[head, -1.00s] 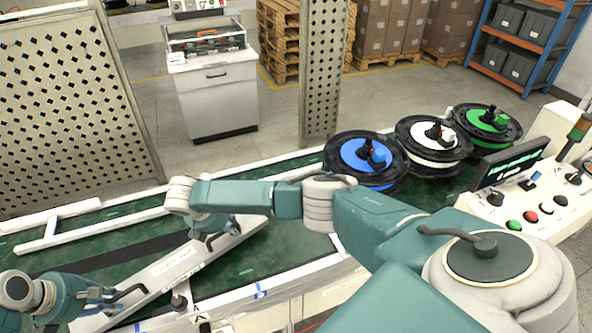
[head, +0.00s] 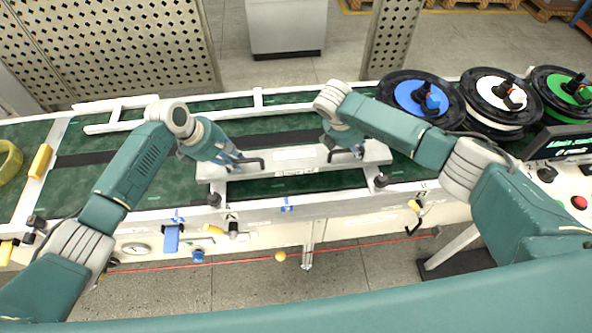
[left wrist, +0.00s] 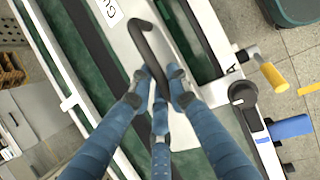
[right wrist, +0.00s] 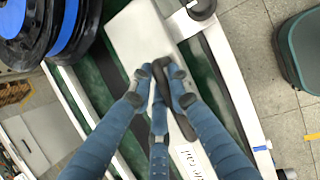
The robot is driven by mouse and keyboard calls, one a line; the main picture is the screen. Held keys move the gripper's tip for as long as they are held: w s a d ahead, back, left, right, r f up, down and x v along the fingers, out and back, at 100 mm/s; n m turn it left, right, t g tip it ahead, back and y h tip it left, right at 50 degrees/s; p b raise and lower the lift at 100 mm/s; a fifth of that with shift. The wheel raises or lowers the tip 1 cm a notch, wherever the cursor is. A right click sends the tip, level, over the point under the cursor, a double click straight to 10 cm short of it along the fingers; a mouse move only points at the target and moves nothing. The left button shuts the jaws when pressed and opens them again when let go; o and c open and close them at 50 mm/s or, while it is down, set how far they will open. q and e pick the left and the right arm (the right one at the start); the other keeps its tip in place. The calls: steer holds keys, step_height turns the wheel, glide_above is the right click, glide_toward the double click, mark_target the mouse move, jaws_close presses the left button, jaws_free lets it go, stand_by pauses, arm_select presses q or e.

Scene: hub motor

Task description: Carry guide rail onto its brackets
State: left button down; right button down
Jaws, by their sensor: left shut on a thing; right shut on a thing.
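The guide rail (head: 292,172) is a long pale bar with a printed label and two black handles. It lies nearly parallel to the conveyor's front edge in the head view. My left gripper (head: 237,162) is shut on its left handle, which also shows in the left wrist view (left wrist: 145,45). My right gripper (head: 332,148) is shut on its right handle; the right wrist view shows these fingers (right wrist: 160,78) too. A bracket with a dark knob (head: 214,200) shows by the rail's left end and another (head: 381,181) by its right end. I cannot tell whether the rail touches them.
The green conveyor belt (head: 330,181) runs beneath, with a white fixed rail (head: 235,111) behind. Blue (head: 425,97), white and green wheels stand on the right beside the control panel (head: 568,178). A mesh guard (head: 120,45) stands at the back left.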

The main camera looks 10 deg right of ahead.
mark_target(353, 158)
arm_select(q)
steer(key=shift+d, duration=0.1)
arm_select(e)
steer(key=shift+w, duration=0.1)
